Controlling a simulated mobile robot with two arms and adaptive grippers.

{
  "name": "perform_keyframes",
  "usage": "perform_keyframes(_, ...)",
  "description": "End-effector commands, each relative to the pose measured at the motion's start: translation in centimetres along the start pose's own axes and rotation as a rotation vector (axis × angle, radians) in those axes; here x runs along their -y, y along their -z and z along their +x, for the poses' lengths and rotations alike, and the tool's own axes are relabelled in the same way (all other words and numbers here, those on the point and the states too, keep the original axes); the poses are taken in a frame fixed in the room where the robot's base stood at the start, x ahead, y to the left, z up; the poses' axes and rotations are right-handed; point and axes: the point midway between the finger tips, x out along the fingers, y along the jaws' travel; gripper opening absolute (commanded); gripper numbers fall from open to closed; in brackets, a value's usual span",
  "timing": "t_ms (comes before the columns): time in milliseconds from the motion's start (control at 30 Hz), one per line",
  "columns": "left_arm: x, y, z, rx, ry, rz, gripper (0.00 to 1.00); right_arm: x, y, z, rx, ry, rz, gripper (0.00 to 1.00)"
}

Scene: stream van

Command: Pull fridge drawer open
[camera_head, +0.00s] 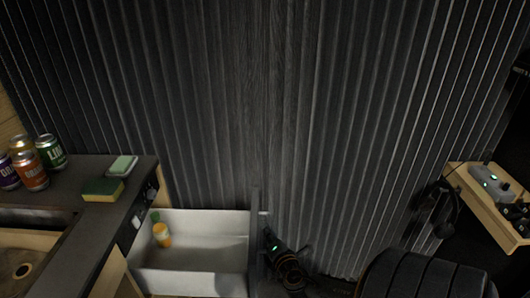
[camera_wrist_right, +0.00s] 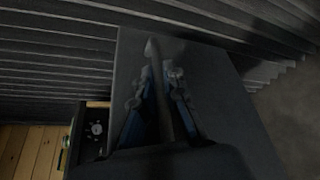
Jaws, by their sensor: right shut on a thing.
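The fridge drawer (camera_head: 195,282) stands pulled out from the counter's right end, its white inside showing in the head view. A small orange bottle with a green cap (camera_head: 162,234) stands in it. The drawer's dark front panel (camera_head: 254,225) faces right, and it fills the middle of the right wrist view (camera_wrist_right: 225,95). My right gripper (camera_head: 268,240) is at the outer side of this panel. In the right wrist view its fingers (camera_wrist_right: 160,88) are closed on the bar-like drawer handle (camera_wrist_right: 154,52). My left gripper is not in view.
The counter (camera_head: 130,165) at left carries several cans (camera_head: 31,171), a sponge (camera_head: 103,190), a pale green-topped block (camera_head: 122,166) and a sink (camera_head: 25,265). A corrugated dark wall (camera_head: 300,120) closes the back. A wooden shelf with devices (camera_head: 490,205) is at right.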

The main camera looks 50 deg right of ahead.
Motion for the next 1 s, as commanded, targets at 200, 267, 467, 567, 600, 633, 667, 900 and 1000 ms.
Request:
perform_keyframes(200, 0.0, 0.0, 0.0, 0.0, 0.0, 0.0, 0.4, 0.2, 0.1, -0.1, -0.003, 0.004, 0.0, 0.0)
perform_keyframes(267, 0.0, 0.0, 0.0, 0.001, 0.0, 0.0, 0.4, 0.2, 0.1, -0.1, -0.003, 0.004, 0.0, 0.0)
perform_keyframes(467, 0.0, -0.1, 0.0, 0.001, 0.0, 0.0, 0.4, 0.2, 0.1, -0.1, -0.002, 0.003, 0.0, 0.2)
perform_keyframes(567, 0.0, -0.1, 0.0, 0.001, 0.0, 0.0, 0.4, 0.1, 0.1, -0.1, -0.001, 0.002, 0.0, 0.2)
perform_keyframes(600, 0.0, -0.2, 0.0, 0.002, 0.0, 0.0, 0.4, 0.1, 0.1, -0.1, -0.001, 0.002, 0.0, 0.2)
perform_keyframes(633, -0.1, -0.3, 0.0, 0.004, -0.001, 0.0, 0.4, 0.1, 0.1, -0.1, -0.001, 0.001, 0.0, 0.2)
perform_keyframes(667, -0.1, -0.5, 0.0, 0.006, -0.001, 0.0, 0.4, 0.1, 0.1, -0.1, -0.001, 0.001, 0.0, 0.2)
perform_keyframes(900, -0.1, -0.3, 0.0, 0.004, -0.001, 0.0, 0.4, 0.2, 0.1, -3.0, -0.003, 0.004, 0.001, 0.2)
perform_keyframes(1000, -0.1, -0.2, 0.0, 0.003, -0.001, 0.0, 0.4, 0.2, 0.1, -5.2, -0.004, 0.005, 0.001, 0.2)
